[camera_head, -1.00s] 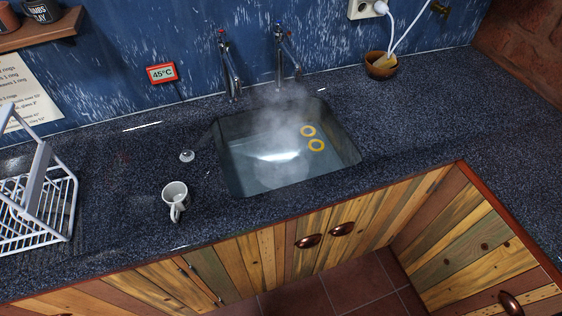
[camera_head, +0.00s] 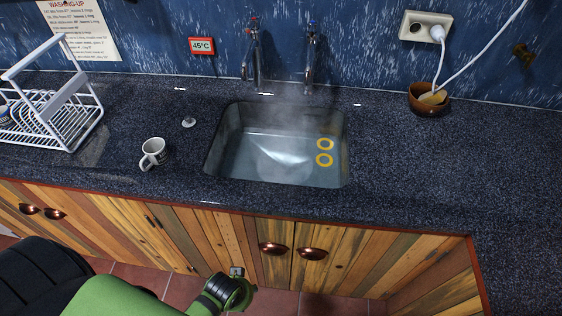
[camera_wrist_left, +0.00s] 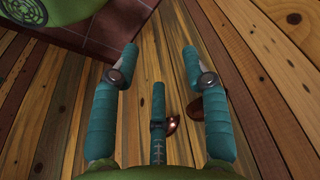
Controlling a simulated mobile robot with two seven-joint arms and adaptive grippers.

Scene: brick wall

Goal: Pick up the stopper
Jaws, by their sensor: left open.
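The stopper (camera_head: 189,122) is a small pale disc with a knob. It lies on the dark speckled counter, left of the sink (camera_head: 214,150) and behind the mug. My left arm comes in low in the head view, in front of the cupboards and below the counter edge; its gripper fingers are not clear there. In the left wrist view my left gripper (camera_wrist_left: 158,60) is open and empty, with teal fingers apart in front of wooden cupboard boards. The stopper is not in the left wrist view. My right gripper is in neither view.
The sink holds steaming water and two yellow rings (camera_head: 324,152). A dish rack (camera_head: 62,122) stands at the left, a wooden bowl (camera_head: 428,103) at the back right. Two taps rise behind the sink. The right counter is clear.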

